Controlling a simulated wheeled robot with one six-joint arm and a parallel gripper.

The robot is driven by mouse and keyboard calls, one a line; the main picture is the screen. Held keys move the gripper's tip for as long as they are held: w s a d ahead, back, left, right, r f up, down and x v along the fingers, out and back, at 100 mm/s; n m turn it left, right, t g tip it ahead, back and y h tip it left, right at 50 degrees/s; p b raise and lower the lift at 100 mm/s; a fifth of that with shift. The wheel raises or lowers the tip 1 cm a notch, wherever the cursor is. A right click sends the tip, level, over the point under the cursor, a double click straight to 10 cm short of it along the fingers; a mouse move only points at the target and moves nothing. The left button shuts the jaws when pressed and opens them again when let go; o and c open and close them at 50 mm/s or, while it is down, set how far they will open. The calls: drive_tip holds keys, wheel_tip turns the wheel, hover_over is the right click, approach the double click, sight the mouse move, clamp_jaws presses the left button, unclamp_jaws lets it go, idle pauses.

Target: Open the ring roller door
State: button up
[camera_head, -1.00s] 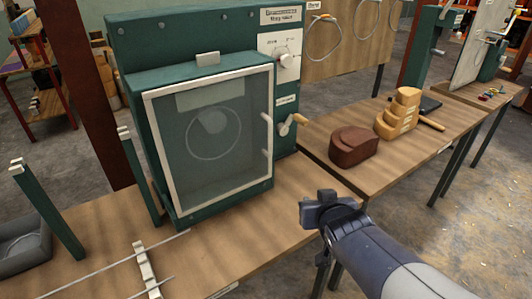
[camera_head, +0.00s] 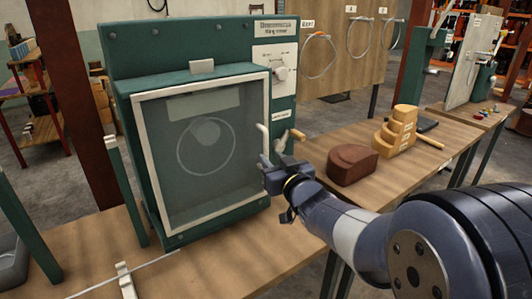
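The ring roller (camera_head: 122,68) is a dark green cabinet standing on the wooden bench. Its door (camera_head: 138,125) has a pale frame and a clear window, with a ring and a round roller visible behind it. The door sits shut against the cabinet. A pale door handle (camera_head: 263,138) is on the door's right edge; its lower part is hidden by my gripper. My gripper (camera_head: 274,164) is at that right edge, close to the handle. I cannot tell whether it touches the handle, or whether its fingers are apart or closed.
A crank with an orange grip (camera_head: 297,135) sticks out just right of the door, close to my gripper. A control panel with a knob (camera_head: 280,73) is above it. A brown block (camera_head: 352,166) and a stepped yellow block (camera_head: 396,130) stand on the right bench.

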sight(267, 153)
drive_tip(key=shift+x, duration=2.45)
drive_tip(key=shift+c, duration=0.4)
clamp_jaws()
